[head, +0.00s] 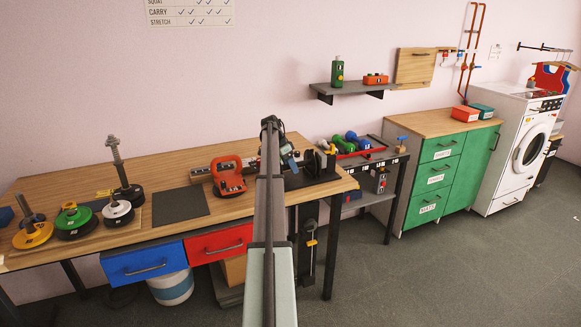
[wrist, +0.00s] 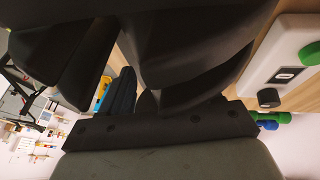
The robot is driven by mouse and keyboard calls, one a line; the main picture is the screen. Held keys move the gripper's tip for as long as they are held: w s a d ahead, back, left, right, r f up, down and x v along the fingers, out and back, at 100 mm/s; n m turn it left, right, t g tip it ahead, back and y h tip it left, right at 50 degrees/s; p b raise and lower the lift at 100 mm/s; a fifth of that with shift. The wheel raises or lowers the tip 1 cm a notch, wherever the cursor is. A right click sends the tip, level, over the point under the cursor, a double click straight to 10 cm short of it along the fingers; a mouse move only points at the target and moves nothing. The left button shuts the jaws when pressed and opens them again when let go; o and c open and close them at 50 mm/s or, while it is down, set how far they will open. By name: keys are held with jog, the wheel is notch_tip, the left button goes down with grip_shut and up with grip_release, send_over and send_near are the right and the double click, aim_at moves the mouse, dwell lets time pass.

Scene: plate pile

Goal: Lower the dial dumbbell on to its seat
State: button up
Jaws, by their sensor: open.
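In the head view, the dial dumbbell (head: 319,160) shows as dark round plates near the right end of the wooden bench. It appears to rest in or just over its dark seat (head: 312,181); the contact is too small to tell. My gripper (head: 291,163) is at the left of these plates, partly hidden by my arm. In the wrist view, my open gripper's dark parts fill the upper middle. They hide most of what lies between the fingers, and I cannot make out the dumbbell's handle there.
A red-orange kettlebell-like weight (head: 229,175) stands left of my arm. Weight-plate posts (head: 117,165) stand at the bench's left, beside a dark mat (head: 180,204). A side rack (head: 365,155) holds small dumbbells. A pale labelled block (wrist: 287,62) is close in the wrist view.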

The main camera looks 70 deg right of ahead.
jog(key=shift+f, duration=0.1)
jog(key=v, duration=1.4)
jog(key=shift+s, duration=0.1)
